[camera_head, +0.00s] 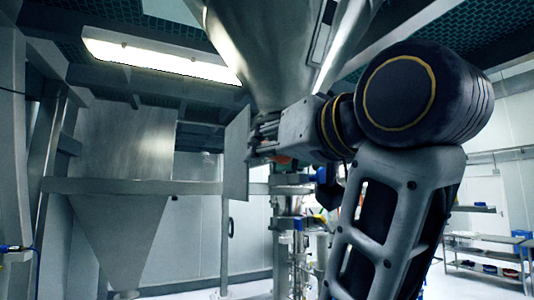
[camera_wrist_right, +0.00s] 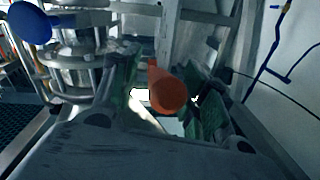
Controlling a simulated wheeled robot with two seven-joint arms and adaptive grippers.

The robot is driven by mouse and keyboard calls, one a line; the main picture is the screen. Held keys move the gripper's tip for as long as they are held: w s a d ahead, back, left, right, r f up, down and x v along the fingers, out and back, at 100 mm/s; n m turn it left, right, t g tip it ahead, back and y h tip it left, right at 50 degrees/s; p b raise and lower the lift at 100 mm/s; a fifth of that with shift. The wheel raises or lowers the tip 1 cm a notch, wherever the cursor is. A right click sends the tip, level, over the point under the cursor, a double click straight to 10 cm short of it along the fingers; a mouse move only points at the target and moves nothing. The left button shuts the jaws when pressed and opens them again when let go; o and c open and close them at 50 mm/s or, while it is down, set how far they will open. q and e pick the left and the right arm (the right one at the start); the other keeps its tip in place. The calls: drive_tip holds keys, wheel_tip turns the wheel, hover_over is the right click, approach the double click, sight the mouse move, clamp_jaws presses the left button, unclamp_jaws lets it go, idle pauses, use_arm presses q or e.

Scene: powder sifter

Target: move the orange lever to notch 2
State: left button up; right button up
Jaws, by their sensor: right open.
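The orange lever (camera_wrist_right: 168,92) shows in the right wrist view with its rounded end facing the camera. My right gripper (camera_wrist_right: 166,106) is open, with one green-padded finger on each side of the lever. I cannot tell whether either finger touches it. In the head view my right gripper (camera_head: 262,140) is beside a flat metal plate, below the large metal hopper. A small orange patch (camera_head: 283,159) shows just under the gripper; most of the lever is hidden there. The notches cannot be made out. My left gripper is in neither view.
The metal hopper (camera_head: 265,45) hangs above my right gripper, and the flat plate (camera_head: 236,152) stands just left of it. In the wrist view a blue knob (camera_wrist_right: 30,21) and metal fittings (camera_wrist_right: 82,62) are at left. A shelf rack (camera_head: 485,255) stands far right.

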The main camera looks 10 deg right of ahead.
drive_tip(key=shift+s+r, duration=0.1)
drive_tip(key=shift+s, duration=0.05)
clamp_jaws()
idle(0.4)
